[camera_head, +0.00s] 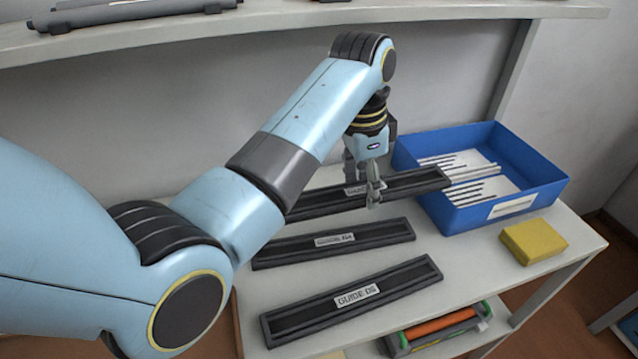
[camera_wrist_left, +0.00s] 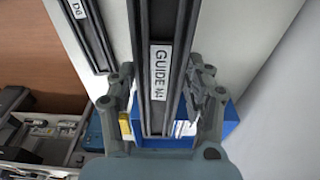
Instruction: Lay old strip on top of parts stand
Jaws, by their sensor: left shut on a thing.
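My left gripper (camera_head: 371,196) is shut on a long dark strip (camera_head: 415,185) at the back of a white stand (camera_head: 470,285). In the left wrist view the same strip (camera_wrist_left: 158,28), with a white "GUIDE" label, runs between the fingers of my left gripper (camera_wrist_left: 160,82). The strip's right end overlaps the blue tray's edge in the head view; whether it is raised clear is hard to tell. Two similar strips, a middle one (camera_head: 385,235) and a front one (camera_head: 410,280), lie on the stand in front. My right gripper is not in view.
A blue tray (camera_head: 545,160) holding thin dark and white pieces stands at the right back. A yellow block (camera_head: 534,240) sits in front of it. A lower shelf holds an orange roller part (camera_head: 440,325). An upper shelf (camera_head: 440,14) crosses above my arm.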

